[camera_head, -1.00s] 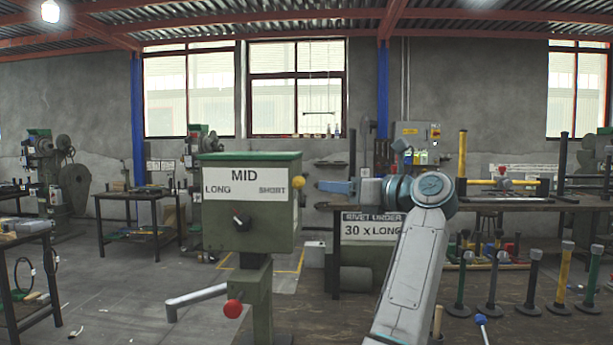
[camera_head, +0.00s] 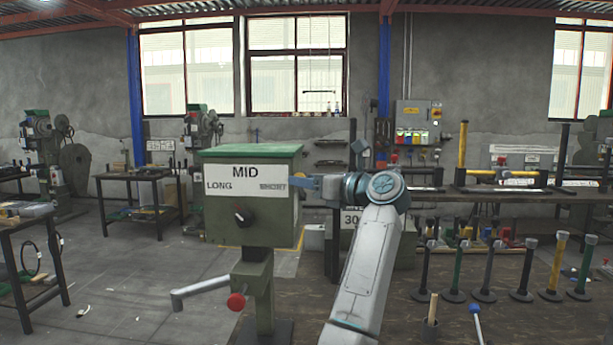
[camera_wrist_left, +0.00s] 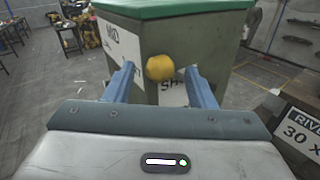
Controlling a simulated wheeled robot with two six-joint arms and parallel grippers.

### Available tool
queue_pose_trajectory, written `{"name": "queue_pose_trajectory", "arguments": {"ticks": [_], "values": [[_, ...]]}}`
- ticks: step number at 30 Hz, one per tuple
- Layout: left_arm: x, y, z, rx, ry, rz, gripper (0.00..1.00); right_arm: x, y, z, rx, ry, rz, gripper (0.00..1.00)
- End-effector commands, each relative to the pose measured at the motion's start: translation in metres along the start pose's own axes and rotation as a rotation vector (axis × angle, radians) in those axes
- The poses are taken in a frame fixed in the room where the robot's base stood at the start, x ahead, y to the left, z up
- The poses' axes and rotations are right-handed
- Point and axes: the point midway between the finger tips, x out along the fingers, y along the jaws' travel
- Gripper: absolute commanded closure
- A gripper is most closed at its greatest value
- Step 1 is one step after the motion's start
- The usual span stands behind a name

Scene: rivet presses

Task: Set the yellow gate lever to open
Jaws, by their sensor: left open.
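The yellow ball knob (camera_wrist_left: 160,68) of a lever sits at the side of the green-topped machine box (camera_head: 249,205). In the left wrist view the knob lies between the two blue fingers of my left gripper (camera_wrist_left: 161,82), which are apart, with visible gaps on both sides. In the head view my left gripper (camera_head: 305,184) reaches the right side of the box, and its fingers hide the knob. The lever's stem and any open mark cannot be made out. My right gripper is not in view.
The box front has a MID, LONG, SHORT label (camera_head: 246,177) and a black selector (camera_head: 243,214). A bench (camera_head: 480,197) and several upright posts stand to the right.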

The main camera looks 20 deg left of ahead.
Motion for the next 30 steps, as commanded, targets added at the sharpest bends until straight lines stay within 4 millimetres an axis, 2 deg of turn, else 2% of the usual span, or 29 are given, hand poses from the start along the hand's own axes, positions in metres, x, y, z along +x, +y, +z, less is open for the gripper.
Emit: {"name": "queue_pose_trajectory", "arguments": {"ticks": [4,11,14,19,30], "values": [[0.0069,-0.0002,0.0000,0.000,0.000,-0.001,0.50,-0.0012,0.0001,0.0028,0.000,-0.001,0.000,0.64],[0.0076,-0.0003,-0.0005,0.000,0.000,-0.001,0.50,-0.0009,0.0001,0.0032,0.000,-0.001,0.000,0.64],[0.0075,-0.0003,-0.0003,0.000,0.000,-0.001,0.66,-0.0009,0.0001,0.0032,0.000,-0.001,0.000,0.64],[0.0075,-0.0002,-0.0001,0.000,0.000,-0.001,0.99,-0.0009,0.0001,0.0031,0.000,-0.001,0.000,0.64],[0.0079,0.0003,-0.0002,-0.005,-0.005,0.000,1.00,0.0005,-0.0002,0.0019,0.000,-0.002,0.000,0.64]]}}
